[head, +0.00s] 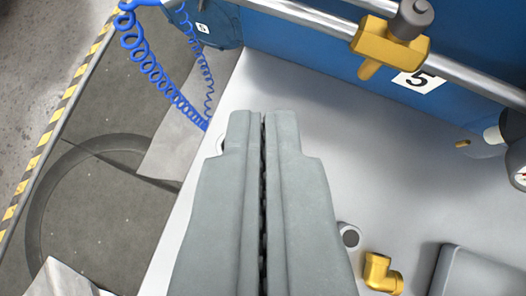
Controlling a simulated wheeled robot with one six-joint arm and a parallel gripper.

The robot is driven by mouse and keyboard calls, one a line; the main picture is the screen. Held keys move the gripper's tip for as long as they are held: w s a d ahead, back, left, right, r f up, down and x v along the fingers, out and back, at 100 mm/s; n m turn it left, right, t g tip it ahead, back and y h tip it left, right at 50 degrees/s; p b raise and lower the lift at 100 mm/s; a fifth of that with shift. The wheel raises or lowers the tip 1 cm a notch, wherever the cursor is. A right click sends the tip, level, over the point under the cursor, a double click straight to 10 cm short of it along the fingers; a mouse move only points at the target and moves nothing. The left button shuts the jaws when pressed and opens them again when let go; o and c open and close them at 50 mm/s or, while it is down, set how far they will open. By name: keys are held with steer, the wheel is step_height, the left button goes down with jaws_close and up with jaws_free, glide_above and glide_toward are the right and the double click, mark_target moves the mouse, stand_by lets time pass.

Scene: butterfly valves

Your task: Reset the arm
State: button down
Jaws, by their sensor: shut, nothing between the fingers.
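My gripper (264,118) reaches up from the bottom middle of the head view. Its two grey fingers lie side by side with only a thin dark line between them, so it is shut and empty. It is in front of a white work surface (310,110) and appears to touch nothing. A yellow butterfly valve (390,45) with a grey knob sits on a metal pipe (310,17) at the upper right, beyond the fingertips and apart from them.
A blue panel (300,45) with a "5" label (419,79) stands behind the pipe. A blue coiled hose (150,68) hangs at upper left. A yellow elbow fitting (381,272), a grey cylinder (348,235) and a grey tray (480,272) are at lower right. A gauge (518,172) is at the right edge.

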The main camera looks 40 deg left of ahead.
steer(key=s+d+r+m+t+h, duration=0.25)
steer(key=s+d+m+t, duration=0.2)
steer(key=s+d, duration=0.9)
steer(key=s+d+f+m+t+h, duration=0.1)
steer(key=s+d+t, duration=0.1)
steer(key=s+d, duration=0.2)
steer(key=s+d+f+m+t+h, duration=0.1)
steer(key=s+d, duration=0.4)
steer(key=s, duration=0.6)
steer(key=shift+d+f+m+t+h, duration=0.25)
steer(key=shift+f+m+t+h, duration=0.3)
steer(key=shift+t, duration=0.5)
